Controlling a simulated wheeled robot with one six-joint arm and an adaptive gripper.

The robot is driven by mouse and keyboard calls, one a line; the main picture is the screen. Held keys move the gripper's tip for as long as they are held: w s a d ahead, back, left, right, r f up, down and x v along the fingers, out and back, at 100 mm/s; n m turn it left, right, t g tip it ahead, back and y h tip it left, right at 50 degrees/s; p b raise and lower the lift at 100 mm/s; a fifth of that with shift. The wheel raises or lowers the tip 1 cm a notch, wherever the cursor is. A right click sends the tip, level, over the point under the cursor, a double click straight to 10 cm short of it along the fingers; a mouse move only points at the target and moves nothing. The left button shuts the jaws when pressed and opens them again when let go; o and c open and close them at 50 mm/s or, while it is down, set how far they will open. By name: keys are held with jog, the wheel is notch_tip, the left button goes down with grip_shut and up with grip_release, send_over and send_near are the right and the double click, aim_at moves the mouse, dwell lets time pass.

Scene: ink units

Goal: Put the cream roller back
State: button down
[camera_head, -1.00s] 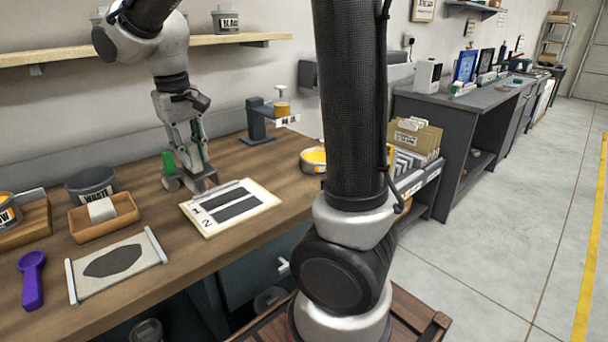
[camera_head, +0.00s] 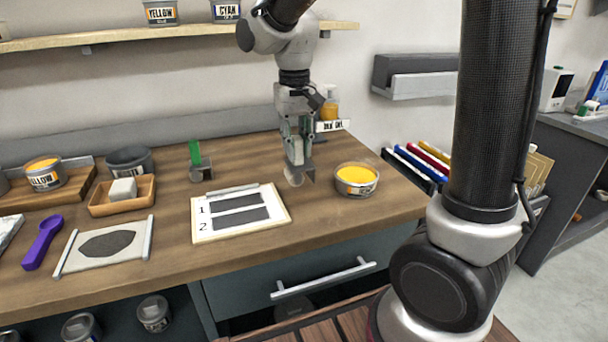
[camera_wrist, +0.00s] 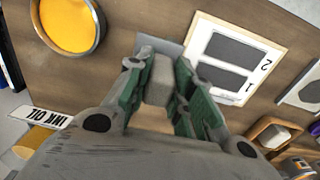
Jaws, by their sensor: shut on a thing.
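My gripper (camera_head: 298,168) is over the wooden worktop, between the printed board and the open yellow ink tin. In the wrist view its fingers (camera_wrist: 158,92) are closed on a pale cream-grey block (camera_wrist: 158,78), which seems to be part of the cream roller. In the head view a small pale rounded piece (camera_head: 293,179) shows low at the fingertips. The fingers hide most of the held thing, and I cannot tell whether it touches the worktop. A green upright piece on a grey block (camera_head: 200,165) stands to the left, apart from my gripper.
The yellow ink tin (camera_head: 356,180) stands close right of my gripper. The board marked 1 and 2 (camera_head: 280,222) lies in front and left. A wooden tray (camera_head: 143,197), dark tub (camera_head: 130,161) and purple scoop (camera_head: 42,243) are farther left. Bare worktop (camera_head: 250,160) lies behind the board.

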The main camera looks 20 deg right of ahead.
aim_at(297, 169)
notch_tip(297, 169, down, 6)
jog(key=shift+r, duration=0.15)
dwell(0.3)
jog(key=shift+s+f, duration=0.2)
jog(key=shift+f, duration=0.45)
jog(key=c, duration=1.3)
grip_release()
jog(key=shift+w+f, duration=0.1)
jog(key=shift+w, duration=0.05)
jog(key=shift+o, duration=0.2)
jog(key=shift+r, duration=0.2)
notch_tip(297, 169, up, 13)
jog(key=shift+a+r, duration=0.1)
jog(key=s+d+t, duration=0.4)
jog(key=s+d, duration=1.1)
jog(key=s, duration=0.4)
jog(key=shift+f, duration=0.35)
